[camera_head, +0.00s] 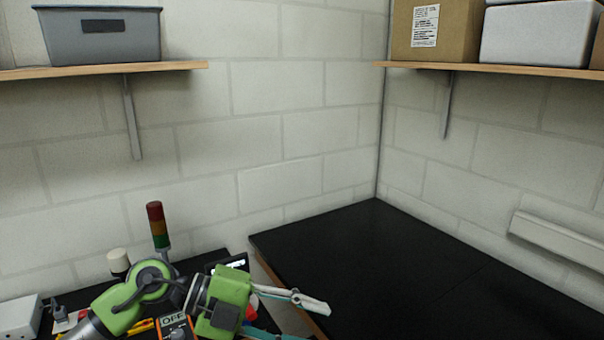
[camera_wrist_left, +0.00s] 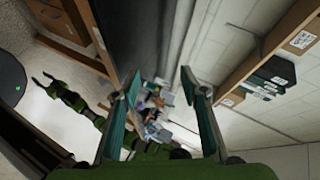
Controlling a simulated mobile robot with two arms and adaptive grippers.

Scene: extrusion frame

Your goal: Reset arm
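My left gripper (camera_head: 314,325) reaches in at the bottom left of the head view, over the front of the black worktops, with its lower finger cut off by the picture's edge. In the left wrist view its two fingers (camera_wrist_left: 160,72) stand well apart with nothing held between them. My right arm is out of the head view. At the left of the left wrist view, another green arm, mine, ends in a dark gripper (camera_wrist_left: 39,83) with its fingers spread and nothing seen between them.
A cluttered bench holds a signal tower (camera_head: 157,225), a box marked OFF (camera_head: 175,322) and a white box (camera_head: 20,316). The black worktop (camera_head: 400,275) at right is bare. Wall shelves carry a grey bin (camera_head: 100,45), a cardboard box (camera_head: 450,30) and a white bin (camera_head: 540,38).

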